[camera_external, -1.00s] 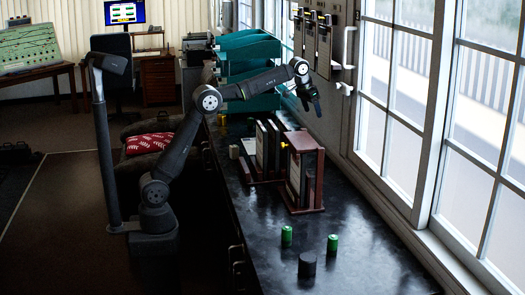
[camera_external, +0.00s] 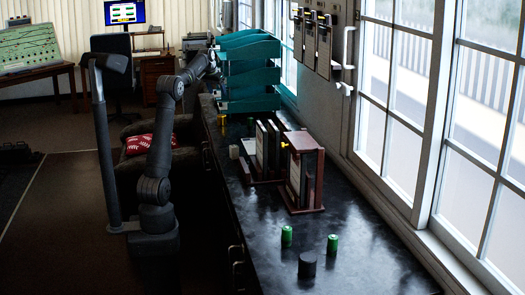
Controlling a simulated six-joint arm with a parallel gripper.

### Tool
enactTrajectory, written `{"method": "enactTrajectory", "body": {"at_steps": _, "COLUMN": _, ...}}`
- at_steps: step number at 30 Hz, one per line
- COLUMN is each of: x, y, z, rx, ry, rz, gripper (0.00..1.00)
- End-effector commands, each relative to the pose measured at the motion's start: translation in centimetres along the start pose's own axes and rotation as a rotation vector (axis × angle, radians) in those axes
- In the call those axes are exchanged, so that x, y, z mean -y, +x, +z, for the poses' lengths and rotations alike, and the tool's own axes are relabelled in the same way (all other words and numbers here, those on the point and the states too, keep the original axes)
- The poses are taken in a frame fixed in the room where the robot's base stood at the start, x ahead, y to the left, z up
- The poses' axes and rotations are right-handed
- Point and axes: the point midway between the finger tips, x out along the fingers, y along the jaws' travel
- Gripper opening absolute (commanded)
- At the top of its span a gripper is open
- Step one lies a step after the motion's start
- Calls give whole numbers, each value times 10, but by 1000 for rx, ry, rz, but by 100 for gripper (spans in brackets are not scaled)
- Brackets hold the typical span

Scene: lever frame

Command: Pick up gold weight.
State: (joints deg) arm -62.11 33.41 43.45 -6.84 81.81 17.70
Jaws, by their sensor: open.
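I cannot make out a clear gold weight. A small pale tan block (camera_external: 234,152) stands on the dark counter beside the book rack. A small yellow piece (camera_external: 284,145) shows at the upper left edge of the reddish-brown wooden case (camera_external: 306,170); I cannot tell whether either is the weight. My arm reaches up and away, its far end beside the teal trays. My gripper cannot be made out there, hidden by the arm or the trays.
Two green cylinders (camera_external: 287,235) (camera_external: 332,244) and a black cylinder (camera_external: 307,264) stand on the near counter (camera_external: 375,265). The teal tray stack (camera_external: 250,75) stands at the far end. Windows and wall levers (camera_external: 318,40) line the right side.

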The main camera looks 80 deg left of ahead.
Motion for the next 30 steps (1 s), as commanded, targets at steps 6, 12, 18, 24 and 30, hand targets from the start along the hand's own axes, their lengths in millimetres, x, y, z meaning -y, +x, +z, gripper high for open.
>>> {"method": "enactTrajectory", "body": {"at_steps": 6, "x": 20, "y": 8, "z": 7, "rx": -1, "ry": -15, "rz": -5, "gripper": 72}}
{"method": "enactTrajectory", "body": {"at_steps": 12, "x": 20, "y": 49, "z": 7, "rx": 2, "ry": -15, "rz": -5, "gripper": 72}}
{"method": "enactTrajectory", "body": {"at_steps": 18, "x": 20, "y": 92, "z": 7, "rx": 1, "ry": -14, "rz": -5, "gripper": 72}}
{"method": "enactTrajectory", "body": {"at_steps": 24, "x": 20, "y": 117, "z": 6, "rx": -1, "ry": -14, "rz": -5, "gripper": 72}}
{"method": "enactTrajectory", "body": {"at_steps": 30, "x": 20, "y": 127, "z": 6, "rx": -1, "ry": -14, "rz": -6, "gripper": 72}}
